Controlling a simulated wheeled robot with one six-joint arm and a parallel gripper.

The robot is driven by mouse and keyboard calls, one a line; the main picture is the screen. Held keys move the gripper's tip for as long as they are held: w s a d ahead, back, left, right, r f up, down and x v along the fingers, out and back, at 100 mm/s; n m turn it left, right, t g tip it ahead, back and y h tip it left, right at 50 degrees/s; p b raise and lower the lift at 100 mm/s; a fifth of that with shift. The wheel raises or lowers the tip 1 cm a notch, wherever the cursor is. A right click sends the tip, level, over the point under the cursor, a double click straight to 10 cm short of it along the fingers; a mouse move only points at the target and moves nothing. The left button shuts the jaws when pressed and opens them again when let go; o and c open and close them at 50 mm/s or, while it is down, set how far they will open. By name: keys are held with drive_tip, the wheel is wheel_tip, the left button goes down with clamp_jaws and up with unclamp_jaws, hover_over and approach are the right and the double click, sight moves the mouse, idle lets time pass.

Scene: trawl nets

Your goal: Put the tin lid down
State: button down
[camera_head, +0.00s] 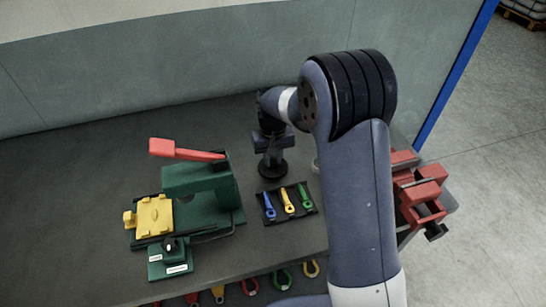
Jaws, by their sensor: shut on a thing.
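My gripper (270,151) points down over the middle of the workbench, and its jaws are shut on a dark round piece that I take for the tin lid (272,170). The lid is low, at or just above the bench top; I cannot tell whether it touches. The fingers hide its upper middle. A small pale rounded thing (316,166) shows just left of my arm, mostly hidden by it; I cannot tell whether it is the tin.
A black tray (267,218) with blue, yellow and green tools lies just in front. A green press (196,182) with a red lever and yellow plate stands left. A red vise (420,192) is at the right edge. The bench's back left is clear before a grey wall.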

sight(273, 160)
drive_tip(key=shift+f, duration=0.15)
drive_tip(key=c, duration=1.3)
unclamp_jaws()
drive_tip(key=shift+o, duration=0.2)
wheel_tip(273, 160, up, 12)
drive_tip(key=shift+r+b, duration=0.2)
drive_tip(key=shift+b, duration=0.2)
wheel_tip(273, 160, down, 12)
drive_tip(key=shift+f+p, duration=0.25)
drive_tip(key=shift+p, duration=0.1)
drive_tip(key=shift+r, duration=1.85)
